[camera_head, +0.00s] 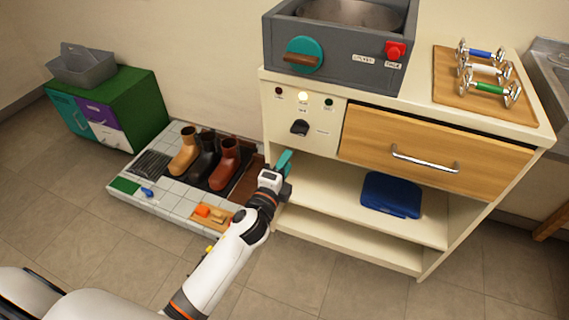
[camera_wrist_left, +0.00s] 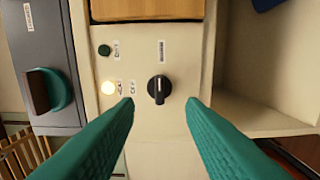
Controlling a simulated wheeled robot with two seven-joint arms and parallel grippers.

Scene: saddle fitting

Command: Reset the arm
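My left arm comes in from the lower left in the head view, and its left gripper (camera_head: 284,162) is in front of the cream cabinet, below the control panel. In the left wrist view the two teal fingers of the left gripper (camera_wrist_left: 160,112) stand wide apart with nothing between them. The black rotary knob (camera_wrist_left: 159,88) shows beyond the fingertips, apart from them; it also shows in the head view (camera_head: 299,127). A lamp (camera_wrist_left: 108,88) beside the knob glows yellowish, and a green one (camera_wrist_left: 105,51) looks unlit. My right gripper is not in view.
A grey unit with a teal dial (camera_head: 304,54) and red button (camera_head: 395,50) stands on the cabinet. The drawer (camera_head: 432,156) is shut. A blue folded item (camera_head: 391,195) lies on the shelf. Boots (camera_head: 224,164) stand on a tiled platform (camera_head: 165,205) at left. Floor in front is clear.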

